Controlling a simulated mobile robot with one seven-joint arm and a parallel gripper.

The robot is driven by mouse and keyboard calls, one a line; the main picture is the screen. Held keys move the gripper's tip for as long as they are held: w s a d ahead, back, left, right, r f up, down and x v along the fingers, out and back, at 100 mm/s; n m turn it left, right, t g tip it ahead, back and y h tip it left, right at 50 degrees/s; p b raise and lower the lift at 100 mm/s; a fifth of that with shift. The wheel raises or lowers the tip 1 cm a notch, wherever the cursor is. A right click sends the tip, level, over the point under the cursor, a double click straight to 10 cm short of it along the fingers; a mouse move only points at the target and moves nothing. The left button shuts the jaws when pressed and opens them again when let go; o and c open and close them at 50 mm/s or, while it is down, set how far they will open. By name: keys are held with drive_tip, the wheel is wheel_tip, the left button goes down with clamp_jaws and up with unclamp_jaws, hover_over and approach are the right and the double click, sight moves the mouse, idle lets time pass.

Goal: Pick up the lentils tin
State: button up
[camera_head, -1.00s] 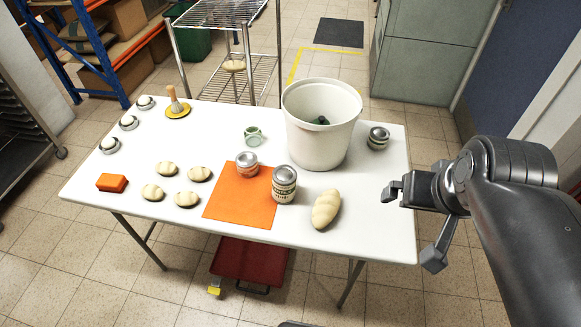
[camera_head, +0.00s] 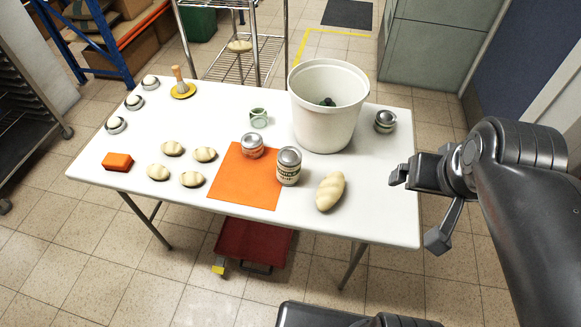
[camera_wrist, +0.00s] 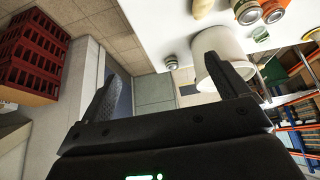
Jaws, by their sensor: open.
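A taller tin with a pale label (camera_head: 288,168) stands at the right edge of the orange mat (camera_head: 238,192). My gripper (camera_head: 397,178) is open and empty, near the table's right edge, apart from all tins. In the wrist view its jaws (camera_wrist: 160,70) are spread with nothing between them.
A bread loaf (camera_head: 330,191) lies right of the taller tin. Several buns, an orange block (camera_head: 117,161), a green cup (camera_head: 259,118) and a wooden-handled tool (camera_head: 181,85) are also on the table.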

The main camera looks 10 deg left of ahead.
drive_tip(key=w+a+f+n+g+h, duration=0.1)
drive_tip(key=w+f+n+h, duration=0.45)
drive_tip(key=f+n, duration=0.2)
drive_tip(key=w+a+f+n+h, duration=0.1)
drive_tip(key=w+f+n+h, duration=0.45)
drive_tip(key=f, duration=0.25)
drive_tip(key=n+t+y, duration=0.7)
drive_tip(key=n+t, duration=0.6)
drive_tip(key=n, duration=0.5)
approach(287, 174)
drive_tip(key=w+d+r, duration=0.5)
drive_tip(key=d+r, duration=0.1)
drive_tip(key=d, duration=0.4)
drive_tip(key=a+f+n+y, duration=0.1)
drive_tip(key=a+f+y, duration=0.1)
drive_tip(key=s+a+f+n+y, duration=0.1)
drive_tip(key=a+n+y, duration=0.1)
drive_tip(key=s+a+f+n+y, duration=0.1)
drive_tip(key=a+f+n, duration=0.1)
drive_tip(key=a, duration=0.1)
drive_tip(key=shift+f+y, duration=0.4)
drive_tip(key=w, duration=0.5)
drive_tip(key=shift+a, duration=0.3)
drive_tip(key=shift+w+a+r, duration=0.1)
drive_tip(key=shift+w+r, duration=0.1)
drive_tip(key=shift+w, duration=1.2)
drive_tip(key=shift+w+a+r, duration=0.1)
drive_tip(key=shift+w+r, duration=0.05)
drive_tip(key=shift+w, duration=1.25)
